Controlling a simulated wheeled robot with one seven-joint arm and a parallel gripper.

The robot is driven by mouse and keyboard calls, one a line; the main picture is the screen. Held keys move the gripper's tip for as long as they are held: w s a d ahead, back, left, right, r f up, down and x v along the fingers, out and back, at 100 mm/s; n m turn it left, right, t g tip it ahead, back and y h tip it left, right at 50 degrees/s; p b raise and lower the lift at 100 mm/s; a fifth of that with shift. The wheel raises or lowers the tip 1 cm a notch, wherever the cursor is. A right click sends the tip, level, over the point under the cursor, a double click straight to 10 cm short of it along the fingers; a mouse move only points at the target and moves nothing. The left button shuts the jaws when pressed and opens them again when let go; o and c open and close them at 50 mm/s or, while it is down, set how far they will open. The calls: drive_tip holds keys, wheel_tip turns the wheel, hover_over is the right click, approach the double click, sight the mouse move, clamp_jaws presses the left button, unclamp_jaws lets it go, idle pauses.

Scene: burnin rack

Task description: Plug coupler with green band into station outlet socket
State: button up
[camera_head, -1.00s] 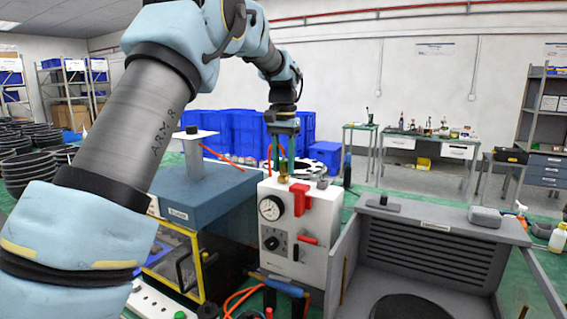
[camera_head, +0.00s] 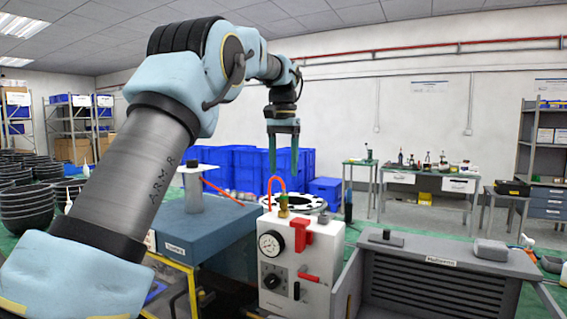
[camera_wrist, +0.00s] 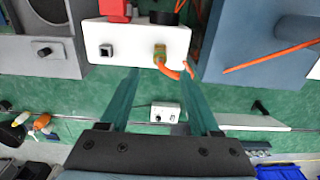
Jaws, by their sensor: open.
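The white station box (camera_head: 305,262) has a gauge, a red bracket and a red lever. A brass coupler (camera_head: 283,208) with a greenish band stands upright on its top, where an orange hose loops up behind it. The coupler also shows in the wrist view (camera_wrist: 160,50), with the hose leaving it. It appears seated at the outlet, but the socket itself is hidden and I cannot tell how deep it sits. My gripper (camera_head: 283,172) points down above the coupler, open and empty, its fingertips clear of it. In the wrist view, my green fingers (camera_wrist: 161,82) are spread apart.
A blue-topped unit (camera_head: 210,222) with a grey post stands left of the station. Blue crates (camera_head: 235,165) and benches stand behind. The air above the station is free.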

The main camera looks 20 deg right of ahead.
sight(285, 195)
drive_tip(key=shift+r, duration=1)
drive_tip(key=shift+c, duration=1.4)
drive_tip(key=shift+s+n, duration=0.15)
drive_tip(key=shift+n, duration=0.25)
drive_tip(key=shift+c, duration=0.8)
drive_tip(key=n+t, duration=0.1)
drive_tip(key=n, duration=0.1)
drive_tip(key=s+n, duration=0.1)
drive_tip(key=n, duration=0.2)
drive_tip(key=shift+s+d+r+t, duration=0.1)
drive_tip(key=shift+t, duration=0.3)
clamp_jaws()
drive_tip(key=shift+w+f+n+t+b, duration=0.15)
drive_tip(key=shift+f+n+t+b, duration=0.25)
drive_tip(key=shift+f+n+b, duration=0.7)
drive_tip(key=shift+w+f+n+t+b, duration=0.15)
drive_tip(key=shift+f+n+t+b, duration=0.35)
drive_tip(key=shift+f+n, duration=1.05)
drive_tip(key=shift+f+m, duration=0.2)
drive_tip(key=shift+m, duration=0.05)
